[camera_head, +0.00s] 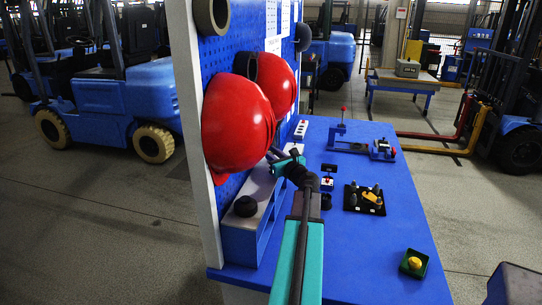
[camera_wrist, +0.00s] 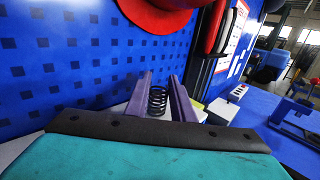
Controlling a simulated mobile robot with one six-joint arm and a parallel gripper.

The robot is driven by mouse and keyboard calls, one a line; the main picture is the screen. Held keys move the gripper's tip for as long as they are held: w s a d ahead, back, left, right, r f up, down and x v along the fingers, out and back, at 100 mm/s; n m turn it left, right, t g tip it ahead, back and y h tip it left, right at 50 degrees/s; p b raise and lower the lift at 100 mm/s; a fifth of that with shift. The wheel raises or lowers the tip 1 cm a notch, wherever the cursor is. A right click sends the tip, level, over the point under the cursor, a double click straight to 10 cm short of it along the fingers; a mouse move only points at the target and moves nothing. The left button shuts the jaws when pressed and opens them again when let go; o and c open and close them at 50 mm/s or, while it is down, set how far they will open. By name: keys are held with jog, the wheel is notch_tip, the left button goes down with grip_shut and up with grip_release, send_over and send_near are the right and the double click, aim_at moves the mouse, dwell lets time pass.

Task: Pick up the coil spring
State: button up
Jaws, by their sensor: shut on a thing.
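The coil spring (camera_wrist: 157,101) is dark and stands upright between the two purple fingers of my gripper (camera_wrist: 161,88) in the wrist view. The fingers are shut on it from both sides. Behind it is the blue perforated board. In the head view my gripper (camera_head: 278,156) is over the far part of the blue box with a grey top (camera_head: 264,192), close to the board. The spring cannot be made out there. Whether its lower end touches the surface below cannot be told.
Red helmets (camera_head: 236,125) hang on the board just left of my gripper. On the blue table (camera_head: 345,268) are a black tray (camera_head: 351,206) with small parts and a green tray (camera_head: 407,271). Free table lies between them.

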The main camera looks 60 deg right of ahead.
jog(key=shift+r, duration=0.1)
jog(key=shift+s+r, duration=0.1)
jog(key=shift+r, duration=1.6)
jog(key=a+b+v, duration=0.1)
jog(key=b+v, duration=0.2)
jog(key=v, duration=1)
jog(key=shift+a+r, duration=0.2)
jog(key=shift+r, duration=0.25)
jog(key=b, duration=0.4)
jog(key=s+b, duration=0.1)
jog(key=b, duration=0.4)
jog(key=shift+a, duration=0.35)
jog(key=b, duration=0.3)
jog(key=shift+s+a+r, duration=0.15)
jog(key=shift+s+a, duration=0.15)
jog(key=shift+r, duration=0.15)
